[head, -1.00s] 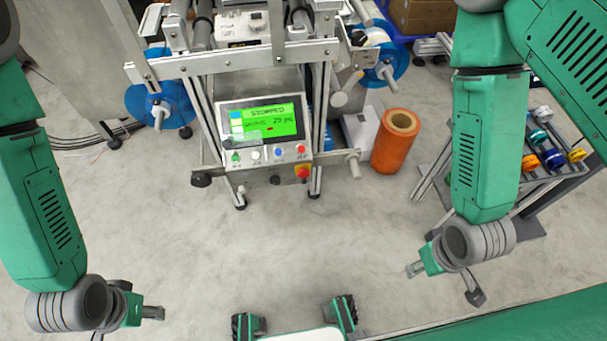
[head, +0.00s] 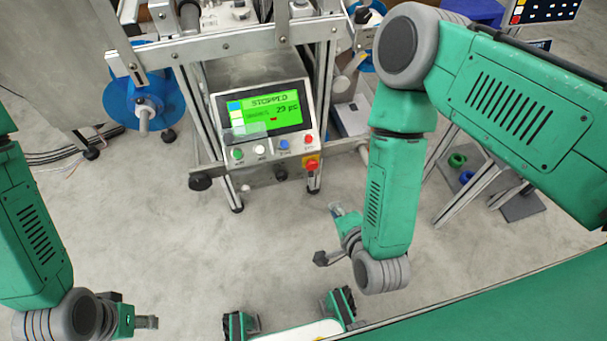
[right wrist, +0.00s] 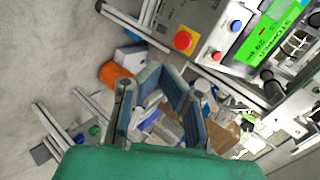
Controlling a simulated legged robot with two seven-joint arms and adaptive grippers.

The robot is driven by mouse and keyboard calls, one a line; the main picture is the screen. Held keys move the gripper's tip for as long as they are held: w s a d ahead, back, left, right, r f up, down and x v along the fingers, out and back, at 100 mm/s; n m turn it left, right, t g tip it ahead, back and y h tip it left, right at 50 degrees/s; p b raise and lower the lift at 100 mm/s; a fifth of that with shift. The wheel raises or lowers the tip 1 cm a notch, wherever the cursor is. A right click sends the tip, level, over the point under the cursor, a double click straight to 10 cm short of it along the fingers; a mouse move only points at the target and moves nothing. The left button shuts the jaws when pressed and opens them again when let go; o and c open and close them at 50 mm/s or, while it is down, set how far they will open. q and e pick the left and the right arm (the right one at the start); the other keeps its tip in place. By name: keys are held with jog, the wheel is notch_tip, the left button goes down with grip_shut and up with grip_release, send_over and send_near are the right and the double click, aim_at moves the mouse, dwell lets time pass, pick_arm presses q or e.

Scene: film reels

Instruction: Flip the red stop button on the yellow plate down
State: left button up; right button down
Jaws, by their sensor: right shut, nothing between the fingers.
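The red stop button (head: 312,161) is on a small yellow plate (head: 311,169) at the lower right corner of the machine's control panel (head: 220,150). In the right wrist view the round red button (right wrist: 183,41) shows clearly on its yellow plate (right wrist: 193,33), above the fingers. My right gripper (head: 337,209) is below and a little right of the button, apart from it. Its fingers (right wrist: 157,88) are shut and empty. My left gripper (head: 148,322) is low at the left, far from the panel; its finger gap cannot be made out.
The panel's green screen (head: 270,110) reads STOPPED, with several small buttons below it. An orange roll (right wrist: 116,76) and a metal rack (head: 468,170) stand to the right. The floor before the machine is clear.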

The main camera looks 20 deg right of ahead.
jog(key=m, duration=0.1)
jog(key=b, duration=0.5)
send_near(313, 166)
jog(key=s+f+x, duration=0.1)
jog(key=x, duration=0.7)
pick_arm(q)
notch_tip(313, 166, down, 5)
jog(key=shift+w+d+r, duration=0.1)
jog(key=shift+w+d, duration=0.05)
pick_arm(e)
jog(key=shift+w+a+f+m+t, duration=0.1)
jog(key=shift+w+f+m+t, duration=0.15)
jog(key=shift+m+t, duration=0.15)
pick_arm(q)
jog(key=shift+d, duration=0.15)
pick_arm(e)
jog(key=shift+w, duration=0.8)
pick_arm(q)
jog(key=shift+r, duration=0.15)
pick_arm(e)
jog(key=shift+w+r, duration=0.15)
jog(key=shift+w, duration=0.15)
